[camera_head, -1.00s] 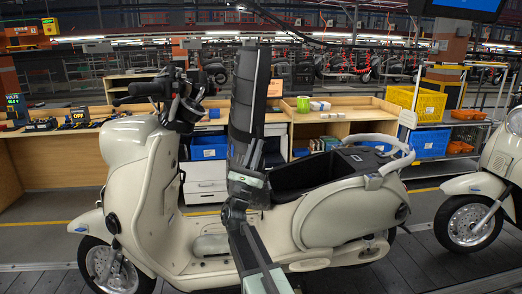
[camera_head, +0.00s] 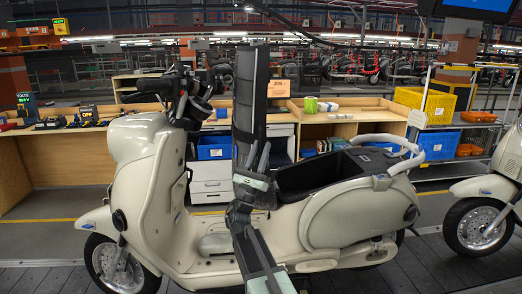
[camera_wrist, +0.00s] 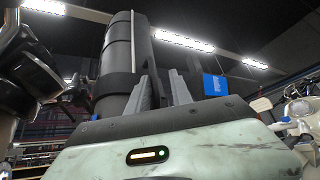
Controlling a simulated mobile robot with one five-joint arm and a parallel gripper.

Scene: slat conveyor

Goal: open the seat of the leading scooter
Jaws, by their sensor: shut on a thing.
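The leading scooter (camera_head: 330,224), cream coloured, stands across the middle of the head view, facing left. Its seat (camera_head: 250,95), black and ribbed, is tipped up nearly vertical at the front of the seat opening. The dark storage well (camera_head: 312,176) below it is uncovered. My gripper (camera_head: 254,158) is at the lower part of the raised seat, shut on it. The exact contact is hard to see. In the wrist view, the seat (camera_wrist: 118,55) rises behind the two grey fingers of my gripper (camera_wrist: 162,90).
A second cream scooter (camera_head: 484,222) stands behind at the right edge. A wooden workbench (camera_head: 70,150) with drawers and blue bins runs behind the leading scooter. A rack with a yellow crate (camera_head: 427,103) stands at the back right. The dark slatted floor (camera_head: 400,275) is clear in front.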

